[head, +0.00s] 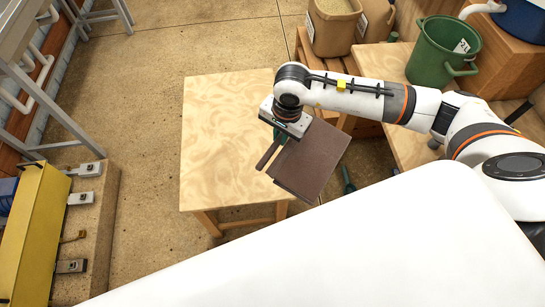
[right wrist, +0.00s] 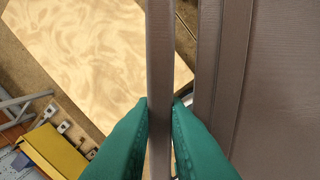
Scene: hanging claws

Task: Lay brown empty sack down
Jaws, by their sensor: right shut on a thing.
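The brown empty sack (head: 313,159) hangs from my right gripper (head: 268,152) in the head view, above the right front part of the light wooden table (head: 222,130). In the right wrist view the green fingers of the right gripper (right wrist: 160,120) are shut on a narrow brown strip of the sack (right wrist: 159,60). The sack's broad brown face (right wrist: 278,90) fills the right side of that view. The sack looks flat and tilted. I cannot tell whether its lower edge touches the table. My left gripper is in neither view.
A yellow box-like thing (head: 35,232) stands at the left beside metal fittings. A green bucket (head: 440,50) stands on a wooden surface at the upper right. Filled brown sacks (head: 333,25) stand at the back. The left part of the wooden table is bare.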

